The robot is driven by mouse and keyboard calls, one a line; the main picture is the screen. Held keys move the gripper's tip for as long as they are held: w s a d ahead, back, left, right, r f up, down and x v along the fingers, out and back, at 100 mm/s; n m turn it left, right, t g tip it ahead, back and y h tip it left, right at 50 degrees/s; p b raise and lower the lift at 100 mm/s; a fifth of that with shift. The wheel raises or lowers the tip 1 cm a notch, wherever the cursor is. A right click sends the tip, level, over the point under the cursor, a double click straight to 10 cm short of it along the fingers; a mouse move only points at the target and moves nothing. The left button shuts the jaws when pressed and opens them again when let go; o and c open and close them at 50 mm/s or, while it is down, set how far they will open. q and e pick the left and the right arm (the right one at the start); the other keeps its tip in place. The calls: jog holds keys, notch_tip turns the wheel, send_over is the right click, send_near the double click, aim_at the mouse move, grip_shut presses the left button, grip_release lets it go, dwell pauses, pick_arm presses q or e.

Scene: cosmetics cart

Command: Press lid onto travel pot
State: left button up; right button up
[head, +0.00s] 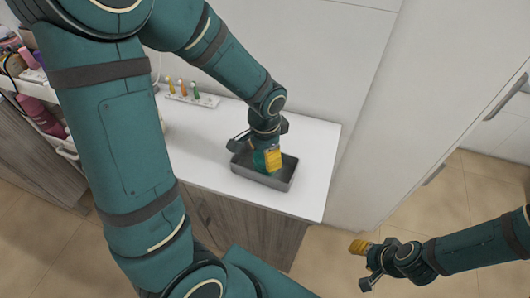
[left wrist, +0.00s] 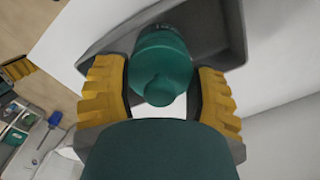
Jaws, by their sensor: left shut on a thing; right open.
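My left gripper (head: 266,161) reaches down into a grey tray (head: 282,184) on the white counter. It is shut on a green rounded container (left wrist: 160,62). In the left wrist view the container sits between the yellow finger pads, with a narrower rounded end towards the camera and the tray behind it. In the head view the fingers hide most of it. I cannot tell whether it is the travel pot, its lid or another item; no separate pot or lid is clear. My right gripper (head: 364,265) is open and empty, off the counter at the lower right.
A small white rack (head: 193,98) with several coloured items stands at the back of the counter (head: 312,160). A cart shelf (head: 30,80) with bottles is at the left. A tall white cabinet (head: 420,90) rises to the right. The counter's right end is clear.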

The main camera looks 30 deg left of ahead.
pick_arm(q)
jog(key=o, duration=0.8)
jog(key=shift+o, duration=0.6)
jog(key=shift+r+p, duration=2.9)
jog(key=shift+r, duration=0.65)
grip_shut()
